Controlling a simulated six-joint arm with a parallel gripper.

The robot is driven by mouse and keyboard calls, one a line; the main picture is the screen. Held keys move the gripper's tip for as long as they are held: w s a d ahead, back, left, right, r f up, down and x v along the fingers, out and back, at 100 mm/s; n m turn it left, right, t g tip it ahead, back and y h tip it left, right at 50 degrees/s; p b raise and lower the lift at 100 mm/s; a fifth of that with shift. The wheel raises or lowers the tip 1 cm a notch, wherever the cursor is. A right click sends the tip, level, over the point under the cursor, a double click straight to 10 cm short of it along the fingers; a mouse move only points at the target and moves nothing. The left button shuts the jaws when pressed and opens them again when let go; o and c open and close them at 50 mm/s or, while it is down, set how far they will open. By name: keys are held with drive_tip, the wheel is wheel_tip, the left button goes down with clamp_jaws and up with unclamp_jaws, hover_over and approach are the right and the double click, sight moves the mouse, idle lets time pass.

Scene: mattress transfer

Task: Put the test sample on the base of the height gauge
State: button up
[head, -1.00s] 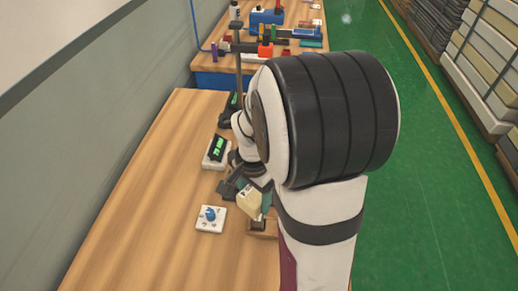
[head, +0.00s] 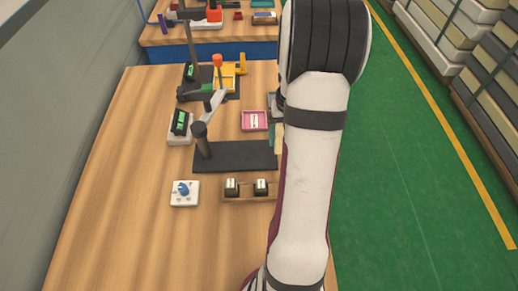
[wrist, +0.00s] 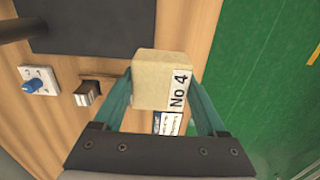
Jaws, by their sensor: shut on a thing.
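The test sample (wrist: 161,80), a cream block labelled "No 4", is between the teal fingers of my gripper (wrist: 163,98), which is shut on it. In the wrist view it hangs in front of the wooden rack and right of a dark flat plate (wrist: 110,25). In the head view this plate (head: 235,157) has a dark post (head: 201,142) at its left and looks like the height gauge's base; its top is bare where visible. My arm hides the sample and most of my gripper in the head view.
A wooden rack (head: 248,198) with small dark blocks stands nearest, beside a white box with a blue knob (head: 184,192). A display unit (head: 180,127), a pink tray (head: 254,120) and a tall post (head: 193,45) stand farther back. The table's left side is clear.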

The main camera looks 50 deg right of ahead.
hover_over(259, 154)
wheel_tip(259, 154, down, 5)
drive_tip(key=shift+r, duration=0.1)
drive_tip(key=shift+f, duration=1.9)
drive_tip(key=o, duration=1.4)
drive_tip(key=shift+f, duration=0.1)
wheel_tip(259, 154, up, 12)
drive_tip(key=a+r+n, duration=0.4)
drive_tip(key=a+n, duration=0.3)
drive_tip(key=a, duration=0.1)
drive_tip(key=s+a+r+n, duration=0.1)
drive_tip(key=s+a+n, duration=0.5)
drive_tip(key=n, duration=0.5)
drive_tip(key=s+a+r+n+y, duration=0.1)
drive_tip(key=s+a+n, duration=0.4)
drive_tip(key=a+n, duration=0.4)
drive_tip(key=s+a+r+n, duration=0.2)
drive_tip(key=s+a+n, duration=0.4)
drive_tip(key=n, duration=0.6)
drive_tip(key=shift+s+a+n+y, duration=0.15)
drive_tip(key=shift+a+y, duration=0.05)
drive_tip(key=shift+a, duration=0.3)
drive_tip(key=shift+s+a+n+y, duration=0.15)
drive_tip(key=shift+a+y, duration=0.05)
drive_tip(key=shift+a, duration=0.3)
